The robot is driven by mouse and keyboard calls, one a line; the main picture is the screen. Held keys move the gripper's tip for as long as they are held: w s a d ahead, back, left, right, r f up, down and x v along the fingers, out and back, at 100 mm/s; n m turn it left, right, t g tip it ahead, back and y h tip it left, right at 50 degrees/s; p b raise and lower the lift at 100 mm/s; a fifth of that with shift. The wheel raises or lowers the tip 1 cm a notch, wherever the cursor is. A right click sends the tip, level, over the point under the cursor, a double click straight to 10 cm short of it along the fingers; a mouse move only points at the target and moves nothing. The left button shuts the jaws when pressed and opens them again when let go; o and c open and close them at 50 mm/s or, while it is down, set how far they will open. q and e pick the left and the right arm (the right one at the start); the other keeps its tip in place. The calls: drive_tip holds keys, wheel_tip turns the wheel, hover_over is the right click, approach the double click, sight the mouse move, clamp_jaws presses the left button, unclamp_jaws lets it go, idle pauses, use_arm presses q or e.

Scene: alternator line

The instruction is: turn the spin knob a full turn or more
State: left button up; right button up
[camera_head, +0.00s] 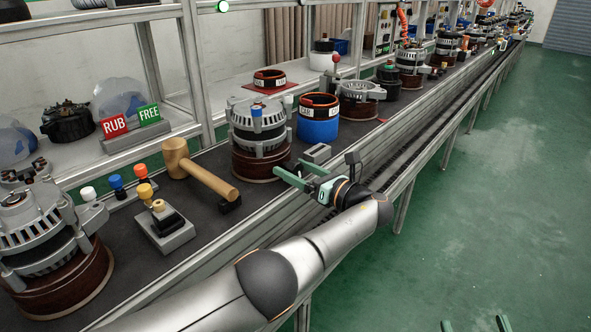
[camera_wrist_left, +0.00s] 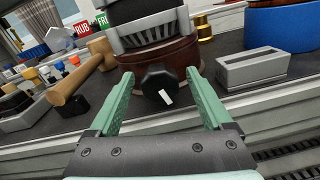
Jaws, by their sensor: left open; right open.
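The spin knob (camera_wrist_left: 161,86) is black and many-sided, with a white mark on its face. In the left wrist view it sits at the front of the round brown base (camera_wrist_left: 172,60) under an alternator (camera_head: 258,125). My left gripper (camera_head: 287,169) is open in front of that base. In its wrist view the two green fingers (camera_wrist_left: 160,76) stand either side of the knob, with a gap visible on each side. I cannot make out the knob in the head view. My right gripper (camera_head: 475,324) is open and empty at the bottom edge, away from the bench, only its fingertips showing.
A wooden mallet (camera_head: 200,172) lies left of the alternator. A grey slotted block (camera_wrist_left: 266,69) and a blue ring stand (camera_head: 318,128) are to the right. RUB and FREE signs (camera_head: 131,122) stand behind. The green floor right of the bench is clear.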

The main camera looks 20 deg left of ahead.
use_arm(q)
clamp_jaws()
idle(0.7)
use_arm(e)
drive_tip(key=shift+r, duration=0.1)
use_arm(q)
drive_tip(key=shift+n, duration=0.6)
drive_tip(key=n+b, duration=0.2)
drive_tip(key=n, duration=0.3)
drive_tip(key=shift+d+n, duration=0.1)
drive_tip(key=shift+n, duration=0.4)
use_arm(e)
drive_tip(key=s+a+r+n+t+y, duration=0.1)
drive_tip(key=s+r+n+t+y, duration=0.2)
drive_tip(key=r, duration=0.8)
drive_tip(key=shift+s+n+y, duration=1.05)
drive_tip(key=shift+n+y, duration=0.05)
drive_tip(key=shift+y, duration=0.5)
